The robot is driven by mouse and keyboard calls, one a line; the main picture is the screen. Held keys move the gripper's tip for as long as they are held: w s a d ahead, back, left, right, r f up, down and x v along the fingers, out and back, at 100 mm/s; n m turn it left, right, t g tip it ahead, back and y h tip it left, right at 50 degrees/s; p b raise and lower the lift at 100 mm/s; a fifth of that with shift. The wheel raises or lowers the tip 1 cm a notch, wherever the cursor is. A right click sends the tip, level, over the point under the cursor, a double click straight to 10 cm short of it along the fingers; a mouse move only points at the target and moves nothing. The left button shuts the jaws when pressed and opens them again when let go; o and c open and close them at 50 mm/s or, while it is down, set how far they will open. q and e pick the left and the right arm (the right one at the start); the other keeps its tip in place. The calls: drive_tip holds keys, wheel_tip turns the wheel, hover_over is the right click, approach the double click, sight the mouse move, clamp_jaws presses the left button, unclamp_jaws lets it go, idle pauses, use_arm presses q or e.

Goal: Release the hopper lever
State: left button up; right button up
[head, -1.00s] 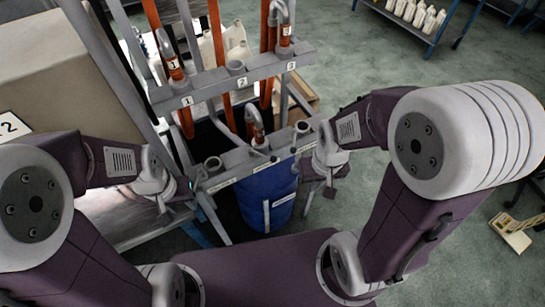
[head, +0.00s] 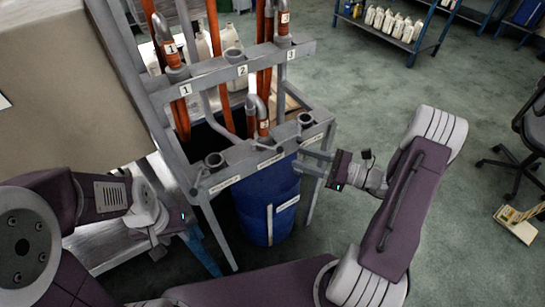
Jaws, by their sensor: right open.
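The grey hopper rack (head: 322,113) holds small lever handles on its lower front bar. One lever (head: 263,146) is at the middle and another (head: 197,178) at the left; a third by the right funnel (head: 305,121) is hard to make out. My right gripper (head: 303,162) is open, with its fingers pointing left beside and below the rack's right end. Its jaws look empty, and I cannot tell whether they touch the rack. My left gripper (head: 168,240) is low, left of the rack's front leg; its jaws are unclear.
A blue barrel (head: 262,215) stands under the rack. Orange hoses marked with numbers hang on the upper bar. A large beige box (head: 70,90) fills the left. Shelves with white bottles (head: 395,22) are at the back; a chair (head: 530,135) is at right.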

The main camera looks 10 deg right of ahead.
sight(275, 150)
drive_tip(key=x, duration=0.9)
drive_tip(key=shift+a, duration=0.2)
clamp_jaws()
idle(1.0)
